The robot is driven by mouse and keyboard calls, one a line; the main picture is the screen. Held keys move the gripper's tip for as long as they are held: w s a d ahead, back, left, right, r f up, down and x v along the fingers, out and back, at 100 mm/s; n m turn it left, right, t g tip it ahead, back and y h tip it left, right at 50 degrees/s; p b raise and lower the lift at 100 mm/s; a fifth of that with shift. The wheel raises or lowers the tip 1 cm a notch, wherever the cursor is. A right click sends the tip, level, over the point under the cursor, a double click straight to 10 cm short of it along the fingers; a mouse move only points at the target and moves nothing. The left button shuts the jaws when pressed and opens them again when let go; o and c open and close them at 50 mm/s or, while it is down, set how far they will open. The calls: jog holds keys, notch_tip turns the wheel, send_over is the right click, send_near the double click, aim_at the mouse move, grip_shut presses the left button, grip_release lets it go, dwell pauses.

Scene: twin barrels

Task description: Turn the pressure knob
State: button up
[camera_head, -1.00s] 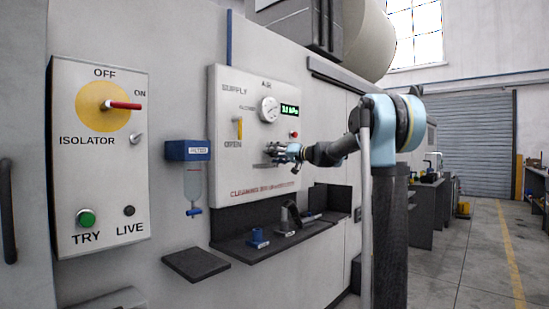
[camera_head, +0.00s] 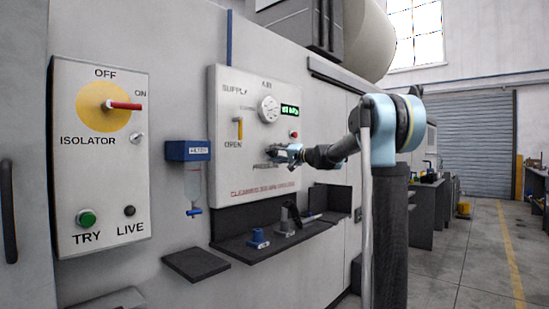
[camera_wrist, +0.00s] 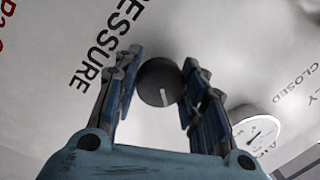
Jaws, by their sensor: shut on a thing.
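The pressure knob (camera_wrist: 160,82) is a dark round knob with a white pointer line, set on the white air panel (camera_head: 225,165). In the wrist view it sits between the two fingers of my gripper (camera_wrist: 158,88), beside the word PRESSURE. The fingers are closed in on the knob from both sides. In the head view my gripper (camera_head: 284,153) is at the panel's lower right part, and it hides the knob there.
A round gauge (camera_head: 268,109) and a green display (camera_head: 290,110) are above my gripper, with a small red button (camera_head: 294,134) close by. A yellow supply lever (camera_head: 239,128) is to the left. A dark shelf (camera_head: 262,246) with small items is below.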

jog(key=shift+f+m, duration=0.1)
jog(key=shift+m, duration=0.4)
jog(key=o, duration=1.1)
jog(key=shift+w, duration=0.1)
jog(key=v, duration=1.2)
jog(key=shift+f, duration=0.1)
